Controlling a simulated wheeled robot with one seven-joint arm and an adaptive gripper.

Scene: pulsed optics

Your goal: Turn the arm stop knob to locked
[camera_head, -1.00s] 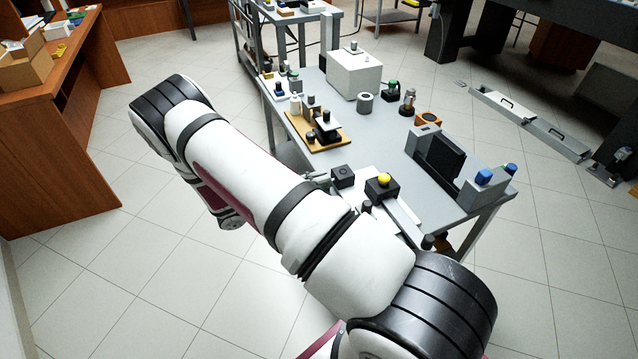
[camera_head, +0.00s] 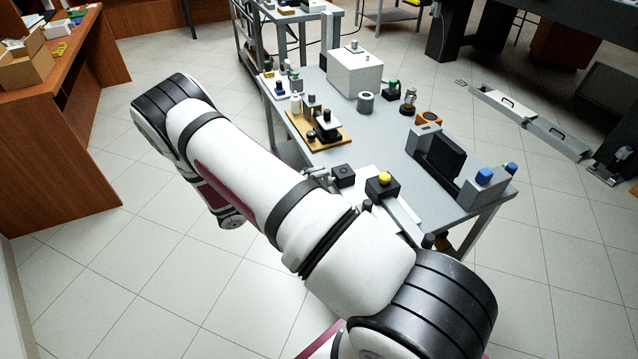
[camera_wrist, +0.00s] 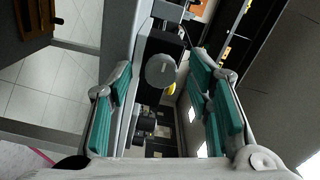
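A round grey knob (camera_wrist: 160,70) on a dark housing shows near the middle of the wrist view. I cannot read any locked mark on it. In the head view a small black box (camera_head: 343,175) stands at the near table edge, probably the same housing. My gripper (camera_wrist: 165,108) is open, with teal-padded fingers apart on either side of the view. The knob appears between and beyond the fingertips, and I see no contact. In the head view only a bit of my gripper (camera_head: 317,176) shows beside the black box; my arm hides the rest.
A black box with a yellow button (camera_head: 385,179) stands right of the small black box. The grey table (camera_head: 385,140) also carries a white box (camera_head: 354,73), a tan board (camera_head: 333,139) with parts and a grey block with a blue knob (camera_head: 484,177). The floor at left is clear.

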